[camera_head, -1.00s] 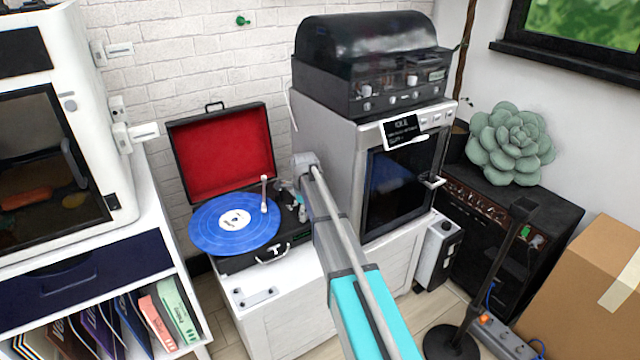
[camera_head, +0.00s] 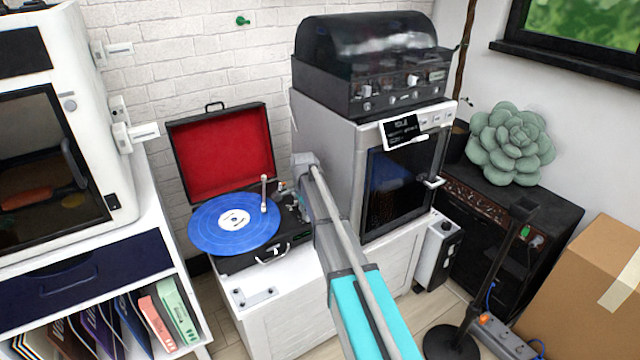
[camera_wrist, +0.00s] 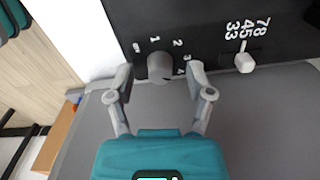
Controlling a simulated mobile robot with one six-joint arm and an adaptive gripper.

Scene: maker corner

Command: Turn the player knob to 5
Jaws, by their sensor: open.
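The record player (camera_head: 235,262) stands open on the white cabinet, with a blue record (camera_head: 215,238) on it and a red-lined lid (camera_head: 222,160) raised. In the wrist view its dark panel (camera_wrist: 215,20) carries a round grey knob (camera_wrist: 160,65) with printed numbers around its upper side; 1 to 4 are readable. No 5 can be made out, and I cannot tell where the knob points. My gripper (camera_wrist: 159,71) is open, with one finger on each side of the knob; contact is unclear. In the head view my arm mostly hides the gripper and the knob.
A light speed switch (camera_wrist: 243,62) marked 33, 45 and 78 sits right of the knob. The tonearm (camera_head: 263,195) rises beside the record. The grey oven-like machine (camera_head: 330,150) stands close right of my arm. A shelf unit (camera_head: 150,225) is at left.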

